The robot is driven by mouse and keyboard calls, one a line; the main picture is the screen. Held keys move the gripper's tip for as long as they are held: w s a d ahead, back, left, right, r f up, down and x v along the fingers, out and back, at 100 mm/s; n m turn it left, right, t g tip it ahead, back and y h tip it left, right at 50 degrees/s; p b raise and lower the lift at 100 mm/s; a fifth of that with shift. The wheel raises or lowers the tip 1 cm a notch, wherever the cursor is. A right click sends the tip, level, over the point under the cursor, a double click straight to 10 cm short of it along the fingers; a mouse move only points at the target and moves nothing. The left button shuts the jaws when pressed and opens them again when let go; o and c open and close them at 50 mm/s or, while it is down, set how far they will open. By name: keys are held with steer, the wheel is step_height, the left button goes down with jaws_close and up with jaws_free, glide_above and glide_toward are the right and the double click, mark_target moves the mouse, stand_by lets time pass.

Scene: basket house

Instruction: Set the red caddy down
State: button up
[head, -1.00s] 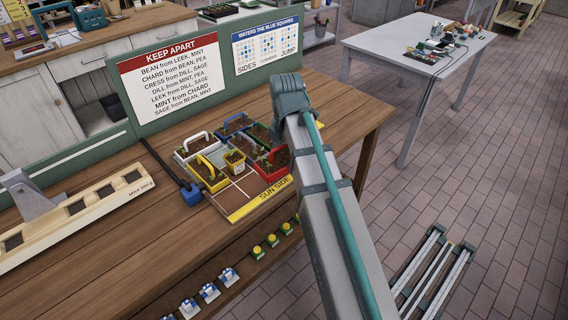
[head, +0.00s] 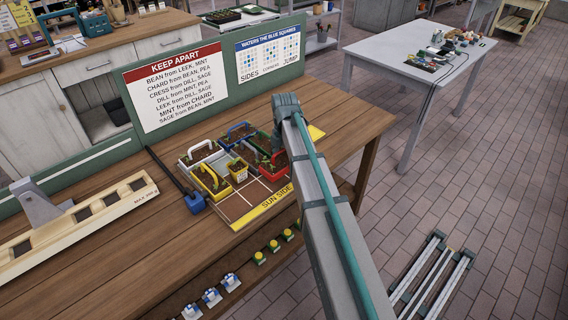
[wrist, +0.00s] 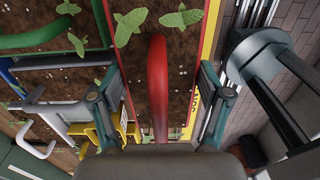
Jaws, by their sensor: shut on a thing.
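The red caddy (head: 274,168) is at the right of the planting board (head: 232,207), beside the SUN SIDE strip, partly hidden by my arm. In the wrist view its red handle (wrist: 157,80) runs between my fingers, with dark soil and green seedlings inside. My gripper (wrist: 158,108) is shut on this handle. In the head view my gripper is hidden behind my arm. I cannot tell whether the caddy touches the board. A yellow caddy (head: 211,184), a small yellow pot (head: 238,174), a white caddy (head: 200,153) and a blue caddy (head: 238,133) stand close to its left and behind.
Bare board squares lie in front of the red caddy. A KEEP APART sign (head: 175,86) and a blue-square chart (head: 267,50) stand behind. A wooden rack (head: 80,225) and a blue-ended tool (head: 194,203) are left. The table (head: 150,250) is clear at front.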

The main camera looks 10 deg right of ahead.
mark_target(284, 165)
steer(key=shift+w+d+f, duration=0.1)
steer(key=shift+w+f, duration=0.45)
steer(key=shift+f, duration=0.05)
steer(key=shift+f+p, duration=0.75)
steer(key=shift+f, duration=0.9)
steer(key=shift+f, duration=0.1)
steer(key=o, duration=1.3)
steer(key=shift+o, duration=0.2)
step_height(284, 165, up, 12)
steer(key=b, duration=0.2)
steer(key=shift+b, duration=0.4)
